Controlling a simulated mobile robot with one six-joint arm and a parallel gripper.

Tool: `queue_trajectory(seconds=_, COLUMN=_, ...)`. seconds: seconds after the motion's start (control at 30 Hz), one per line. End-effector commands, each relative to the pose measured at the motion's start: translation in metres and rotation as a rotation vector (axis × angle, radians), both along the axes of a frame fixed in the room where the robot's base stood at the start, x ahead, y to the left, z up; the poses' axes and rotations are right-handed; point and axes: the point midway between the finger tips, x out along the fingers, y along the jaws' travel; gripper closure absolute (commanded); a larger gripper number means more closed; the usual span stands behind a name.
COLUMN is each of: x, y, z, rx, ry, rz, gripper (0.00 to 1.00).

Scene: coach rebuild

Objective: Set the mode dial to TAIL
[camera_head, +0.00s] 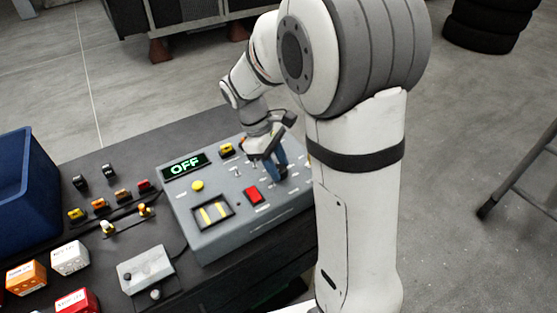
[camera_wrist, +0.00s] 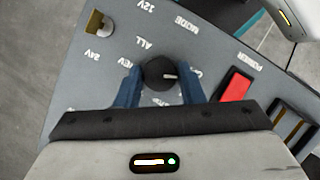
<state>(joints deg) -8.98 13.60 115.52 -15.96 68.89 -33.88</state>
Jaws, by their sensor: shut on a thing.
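The mode dial (camera_wrist: 160,73) is a round black knob with a short white pointer, seen in the wrist view between my fingers. Its pointer is turned to the right in that view. My gripper (camera_wrist: 161,85) is shut on the dial, one blue finger on each side. In the head view my gripper (camera_head: 275,172) reaches down to the right part of the grey control box (camera_head: 226,234) and hides the dial. The display (camera_head: 185,165) on the box reads OFF. In the wrist view ALL and MODE labels show; I cannot read TAIL.
A red switch (camera_head: 253,195), a yellow button (camera_head: 197,186) and a recessed panel with yellow bars (camera_head: 214,212) share the box top. A small grey box (camera_head: 145,270), coloured blocks and a blue bin (camera_head: 22,190) stand at left on the dark bench.

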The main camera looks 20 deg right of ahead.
Motion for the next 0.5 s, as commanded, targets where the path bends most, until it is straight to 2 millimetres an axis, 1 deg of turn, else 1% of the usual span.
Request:
queue_trajectory(seconds=0.03, x=0.0025, y=-0.0007, z=0.0039, rx=0.001, ry=-0.006, rz=-0.041, gripper=0.88)
queue_trajectory(seconds=0.5, x=0.0047, y=-0.0023, z=0.0032, rx=0.002, ry=-0.01, rz=-0.444, gripper=0.88)
